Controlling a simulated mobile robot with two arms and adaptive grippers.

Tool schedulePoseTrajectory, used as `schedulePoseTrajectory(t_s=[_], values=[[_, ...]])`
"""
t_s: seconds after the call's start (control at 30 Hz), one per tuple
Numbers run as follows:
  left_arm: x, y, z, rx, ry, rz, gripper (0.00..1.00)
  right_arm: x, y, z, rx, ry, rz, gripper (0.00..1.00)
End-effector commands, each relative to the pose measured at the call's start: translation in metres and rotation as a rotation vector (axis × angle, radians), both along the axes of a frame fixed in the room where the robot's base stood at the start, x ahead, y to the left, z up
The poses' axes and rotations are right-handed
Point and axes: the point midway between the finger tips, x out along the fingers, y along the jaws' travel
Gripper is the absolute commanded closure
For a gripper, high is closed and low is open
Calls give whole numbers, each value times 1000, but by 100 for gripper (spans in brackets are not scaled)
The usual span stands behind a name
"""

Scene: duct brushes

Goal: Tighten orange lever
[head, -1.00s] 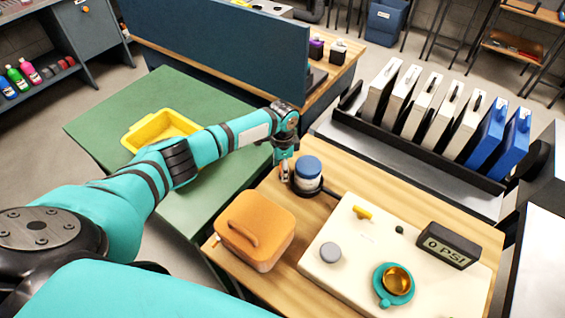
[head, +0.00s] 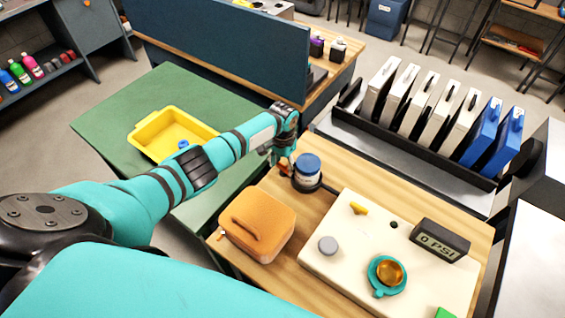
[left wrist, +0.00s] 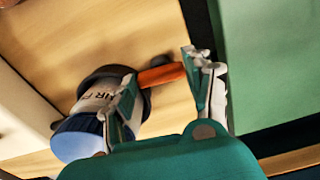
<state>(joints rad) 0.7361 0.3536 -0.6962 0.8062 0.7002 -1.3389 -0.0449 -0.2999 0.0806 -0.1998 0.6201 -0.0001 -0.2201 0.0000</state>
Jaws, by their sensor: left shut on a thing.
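The orange lever (left wrist: 160,76) shows in the left wrist view, sticking out sideways from the dark ring around a blue-lidded canister (left wrist: 92,118). In the head view this canister (head: 307,167) stands upright at the far left corner of the wooden table. My left gripper (left wrist: 165,88) has its fingers on either side of the lever and is shut on it. In the head view the left gripper (head: 282,160) is just left of the canister, and its fingers mostly hide the lever. My right gripper is not in view.
An orange case (head: 257,222) and a cream panel (head: 340,262) with a yellow handle, a grey knob and a "0 PSI" display (head: 440,240) are on the wooden table. A yellow tray (head: 150,143) sits on the green table (head: 95,125). A rack of upright cases stands behind.

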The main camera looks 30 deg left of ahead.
Motion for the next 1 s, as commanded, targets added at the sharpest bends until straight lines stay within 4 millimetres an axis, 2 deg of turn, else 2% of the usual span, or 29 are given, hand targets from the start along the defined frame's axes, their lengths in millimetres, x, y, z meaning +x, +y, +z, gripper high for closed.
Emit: schedulePoseTrajectory(t_s=[0.47,0.5,0.67,1.0], values=[[-2,-1,-4,0,1,15,80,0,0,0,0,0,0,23],[-2,-1,-5,0,1,15,45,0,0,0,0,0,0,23],[-2,-1,-4,-1,2,14,24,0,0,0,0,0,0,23],[-1,-2,-2,-2,1,13,23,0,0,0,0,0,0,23]])
